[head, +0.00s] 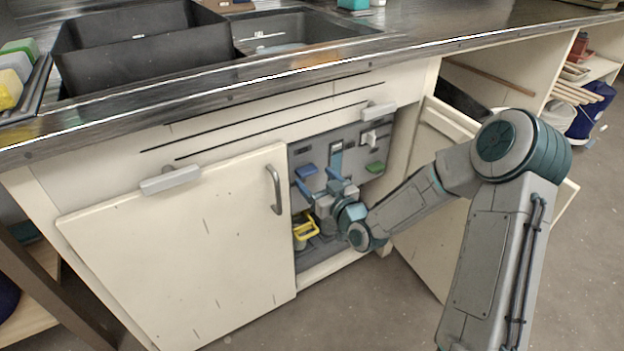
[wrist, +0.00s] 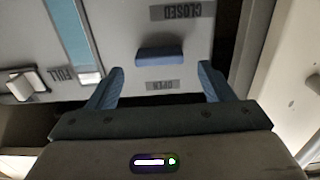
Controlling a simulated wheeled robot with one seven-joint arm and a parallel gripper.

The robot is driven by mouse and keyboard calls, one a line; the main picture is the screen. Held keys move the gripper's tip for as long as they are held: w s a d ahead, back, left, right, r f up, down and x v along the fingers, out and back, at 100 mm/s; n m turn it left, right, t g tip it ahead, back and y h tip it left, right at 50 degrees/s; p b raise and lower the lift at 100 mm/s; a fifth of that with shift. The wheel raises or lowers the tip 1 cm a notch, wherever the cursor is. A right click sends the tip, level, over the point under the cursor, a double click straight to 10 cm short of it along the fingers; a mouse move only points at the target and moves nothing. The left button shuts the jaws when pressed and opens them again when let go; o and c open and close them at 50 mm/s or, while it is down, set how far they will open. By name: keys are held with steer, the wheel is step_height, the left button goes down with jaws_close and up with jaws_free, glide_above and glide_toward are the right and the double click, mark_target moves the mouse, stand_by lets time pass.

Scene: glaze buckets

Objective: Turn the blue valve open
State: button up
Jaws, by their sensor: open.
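The blue valve (head: 307,170) is a short blue bar handle on a grey panel inside the open cabinet. In the wrist view the blue valve handle (wrist: 160,55) lies level across the picture, between the words CLOSED and OPEN, which appear upside down. My gripper (wrist: 160,77) is open and empty. Its two blue fingers are spread to either side of the handle, with the tips a little below it in the wrist picture; contact cannot be told. In the head view my gripper (head: 319,181) is in front of the panel, just below and right of the valve.
A green handle (head: 375,167), a white switch (head: 370,138) and a blue gauge strip (head: 335,160) share the panel. A yellow-handled item (head: 305,229) stands below my gripper. The left cabinet door (head: 185,250) is closed; the right door (head: 432,235) stands open beside my arm.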

mark_target(307, 171)
steer(key=shift+x, duration=1.25)
steer(key=c, duration=1)
